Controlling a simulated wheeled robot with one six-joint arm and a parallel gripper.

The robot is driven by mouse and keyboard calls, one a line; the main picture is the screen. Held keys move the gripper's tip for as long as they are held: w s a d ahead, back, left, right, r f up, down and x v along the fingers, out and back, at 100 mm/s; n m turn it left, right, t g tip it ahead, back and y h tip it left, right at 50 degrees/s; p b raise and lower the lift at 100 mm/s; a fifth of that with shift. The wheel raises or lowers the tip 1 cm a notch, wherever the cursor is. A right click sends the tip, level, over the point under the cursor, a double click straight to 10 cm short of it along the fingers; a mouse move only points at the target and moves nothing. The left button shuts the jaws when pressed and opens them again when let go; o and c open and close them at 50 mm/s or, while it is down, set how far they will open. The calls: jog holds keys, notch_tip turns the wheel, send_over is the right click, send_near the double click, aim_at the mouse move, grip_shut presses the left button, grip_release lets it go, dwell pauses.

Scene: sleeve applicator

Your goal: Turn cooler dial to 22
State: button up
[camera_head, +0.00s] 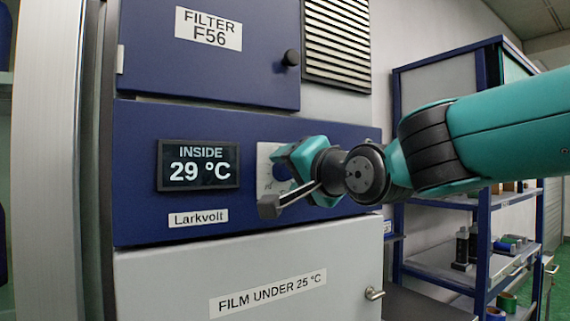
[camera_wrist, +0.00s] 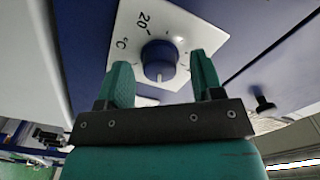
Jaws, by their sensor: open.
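The cooler dial (camera_wrist: 160,58) is a round blue knob with a white pointer mark, on a white scale plate (camera_wrist: 186,22) marked "20" and "°C". In the wrist view the pointer is toward the bottom of the picture, on the side facing my gripper. My gripper (camera_wrist: 163,80) is open, with one teal finger on each side of the knob in the picture; I cannot tell whether they touch it. In the head view my gripper (camera_head: 283,178) is in front of the plate (camera_head: 265,160) and hides the dial. The display (camera_head: 199,165) reads "INSIDE 29 °C".
A filter door (camera_head: 210,60) with a black knob (camera_head: 291,57) is above the dial panel. Below is a pale door (camera_head: 240,275) labelled "FILM UNDER 25 °C" with a metal handle (camera_head: 374,293). Blue shelving (camera_head: 480,230) with small items stands at the right, behind my arm.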

jog(key=c, duration=0.9)
jog(key=shift+c, duration=0.2)
